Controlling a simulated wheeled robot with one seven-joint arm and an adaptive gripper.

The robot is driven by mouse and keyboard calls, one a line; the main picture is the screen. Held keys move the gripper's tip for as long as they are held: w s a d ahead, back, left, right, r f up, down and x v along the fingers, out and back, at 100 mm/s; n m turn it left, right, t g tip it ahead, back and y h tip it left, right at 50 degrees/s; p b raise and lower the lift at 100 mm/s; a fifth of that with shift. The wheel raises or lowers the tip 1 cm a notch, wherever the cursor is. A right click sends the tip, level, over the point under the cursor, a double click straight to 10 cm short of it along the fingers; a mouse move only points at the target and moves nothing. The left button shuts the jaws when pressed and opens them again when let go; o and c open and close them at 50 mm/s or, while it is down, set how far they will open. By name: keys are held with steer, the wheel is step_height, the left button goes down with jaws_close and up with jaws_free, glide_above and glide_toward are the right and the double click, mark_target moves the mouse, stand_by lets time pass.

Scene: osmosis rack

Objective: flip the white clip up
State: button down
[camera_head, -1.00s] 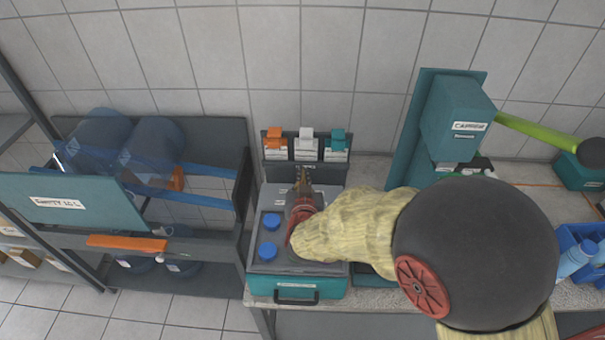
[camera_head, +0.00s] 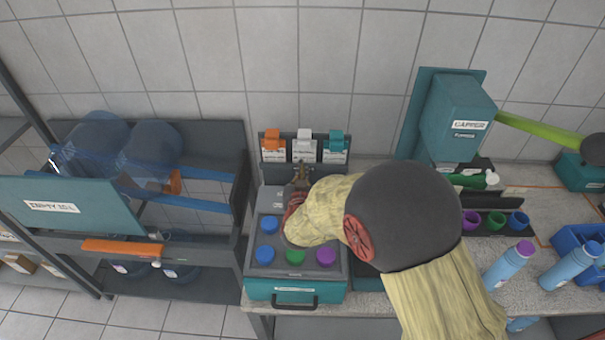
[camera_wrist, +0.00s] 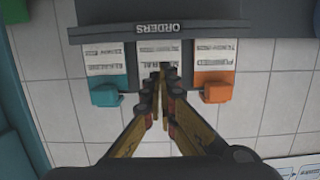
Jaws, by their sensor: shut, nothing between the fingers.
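The white clip (camera_head: 304,134) is the middle one of three clips on the upright dark board at the back of the teal case. It sits above a white label, between the orange clip (camera_head: 271,137) and the teal clip (camera_head: 336,138). My gripper (camera_head: 301,168) is shut and empty, just below the white clip in the head view. In the wrist view, the shut fingers (camera_wrist: 160,76) overlap the middle label (camera_wrist: 158,49) and hide the white clip. I cannot tell whether the fingertips touch the clip or label.
The teal case (camera_head: 296,291) holds blue, green and purple caps in front of the board. The teal capper (camera_head: 455,120) stands to the right, near several blue bottles (camera_head: 508,265). A dark shelf (camera_head: 222,165) with large jugs is at the left. The tiled wall is close behind.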

steer(key=shift+w, duration=0.95)
steer(key=shift+w+b, duration=0.3)
steer(key=shift+w, duration=0.05)
steer(key=shift+w+d, duration=0.1)
steer(key=shift+w, duration=0.2)
steer(key=shift+w, duration=0.35)
steer(key=shift+w, duration=0.25)
steer(key=shift+s+b, duration=0.3)
steer(key=shift+b, duration=0.05)
steer(key=shift+r, duration=0.15)
step_height(320, 180, up, 13)
steer(key=p, duration=0.7)
steer(key=shift+p, duration=0.4)
stand_by(0.9)
